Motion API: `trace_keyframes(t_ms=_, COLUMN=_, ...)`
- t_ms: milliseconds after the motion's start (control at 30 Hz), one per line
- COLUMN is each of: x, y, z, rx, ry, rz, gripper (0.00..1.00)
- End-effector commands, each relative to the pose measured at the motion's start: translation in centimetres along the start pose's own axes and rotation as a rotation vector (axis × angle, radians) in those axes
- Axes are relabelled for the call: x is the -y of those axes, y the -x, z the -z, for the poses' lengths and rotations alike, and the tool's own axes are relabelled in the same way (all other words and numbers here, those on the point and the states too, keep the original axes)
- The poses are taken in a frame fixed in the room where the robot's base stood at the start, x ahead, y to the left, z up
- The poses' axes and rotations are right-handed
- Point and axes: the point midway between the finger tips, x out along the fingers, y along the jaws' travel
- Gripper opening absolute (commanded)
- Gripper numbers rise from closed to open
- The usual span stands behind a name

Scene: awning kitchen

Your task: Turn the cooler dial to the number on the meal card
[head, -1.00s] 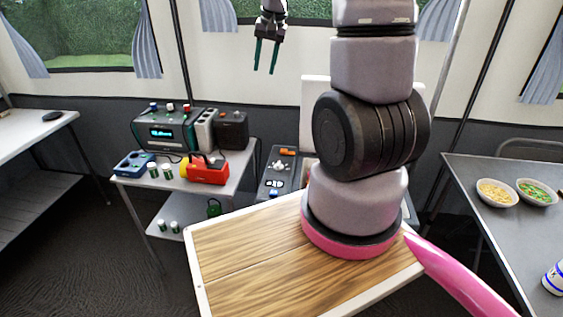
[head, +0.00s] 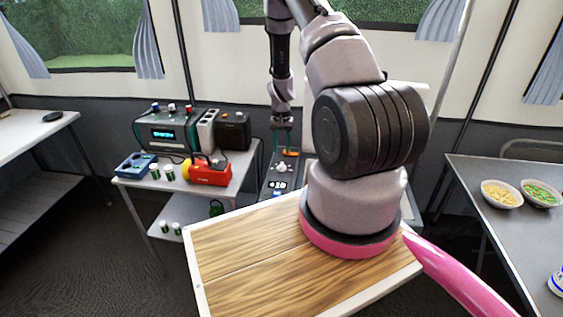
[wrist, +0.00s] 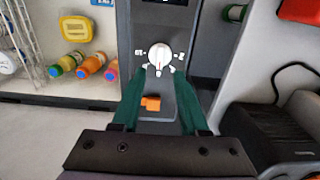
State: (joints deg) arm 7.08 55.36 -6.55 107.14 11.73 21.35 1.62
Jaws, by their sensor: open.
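The cooler dial, a white knob with small marks around it, sits on a dark panel in the head view (head: 281,168) and in the wrist view (wrist: 159,55). The marks are too small to read. My gripper (head: 282,152) is above the panel, pointing down. In the wrist view my gripper (wrist: 160,72) is open, its green fingers apart and their tips just short of the dial; contact cannot be told. An orange part (wrist: 151,103) on the panel shows between the fingers. I cannot identify the meal card.
A side table (head: 134,183) at left holds a red box (head: 210,175), a blue device (head: 136,165) and a green machine (head: 166,132). Bottles (wrist: 92,65) and a yellow container (wrist: 76,28) lie left of the panel. Food bowls (head: 501,194) stand on the right table.

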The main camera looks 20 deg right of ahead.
Motion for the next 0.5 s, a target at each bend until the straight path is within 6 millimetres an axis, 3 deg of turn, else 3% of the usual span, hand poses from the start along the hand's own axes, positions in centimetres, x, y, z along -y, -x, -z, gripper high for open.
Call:
trace_keyframes(t_ms=200, x=0.0, y=-4.2, z=-0.1, rx=0.003, ry=0.000, rz=0.000, gripper=0.44)
trace_keyframes(t_ms=500, x=0.1, y=-6.8, z=0.0, rx=-0.001, ry=0.001, rz=0.001, gripper=0.44)
